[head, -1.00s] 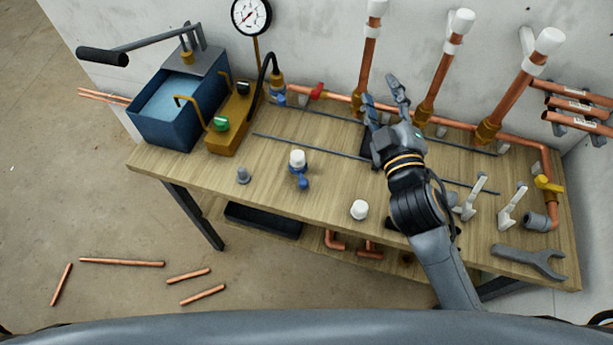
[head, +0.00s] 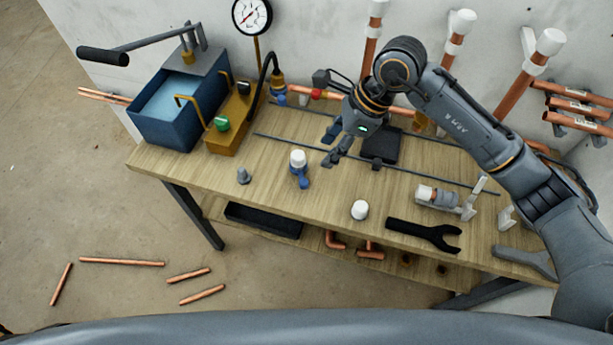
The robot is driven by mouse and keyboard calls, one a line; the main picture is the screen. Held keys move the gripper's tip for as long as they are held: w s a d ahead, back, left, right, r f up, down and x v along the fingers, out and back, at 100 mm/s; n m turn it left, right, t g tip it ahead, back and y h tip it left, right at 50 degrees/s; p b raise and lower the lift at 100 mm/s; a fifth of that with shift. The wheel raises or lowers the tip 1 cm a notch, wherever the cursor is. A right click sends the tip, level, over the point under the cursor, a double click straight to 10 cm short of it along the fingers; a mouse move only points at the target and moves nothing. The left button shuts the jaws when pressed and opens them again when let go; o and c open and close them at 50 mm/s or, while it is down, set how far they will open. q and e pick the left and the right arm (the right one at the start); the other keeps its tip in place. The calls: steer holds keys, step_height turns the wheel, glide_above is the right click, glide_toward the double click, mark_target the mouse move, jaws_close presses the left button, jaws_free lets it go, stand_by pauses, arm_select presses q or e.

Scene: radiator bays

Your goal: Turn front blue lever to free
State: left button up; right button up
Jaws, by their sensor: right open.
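The front blue lever (head: 302,180) is a small blue handle on a white-capped valve (head: 298,159) standing on the workbench, left of centre. The lever points toward the bench's front edge. A second blue part (head: 280,98) sits at the back by the black hose. My right gripper (head: 332,145) is open and empty, its fingers pointing down and left above the bench. It is up and to the right of the front lever, apart from it. My left gripper is not in view.
A red handle (head: 316,94) and copper pipes line the back wall. A blue water tank (head: 165,120) with a yellow block (head: 233,120) is at left. A grey plug (head: 243,175), white cap (head: 359,210) and black wrench (head: 423,233) lie near the front edge.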

mark_target(304, 181)
steer(key=p+x, duration=0.3)
steer(key=x, duration=0.9)
steer(key=shift+f, duration=0.2)
steer(key=shift+a+f, duration=0.15)
steer(key=shift+f, duration=0.5)
jaws_close()
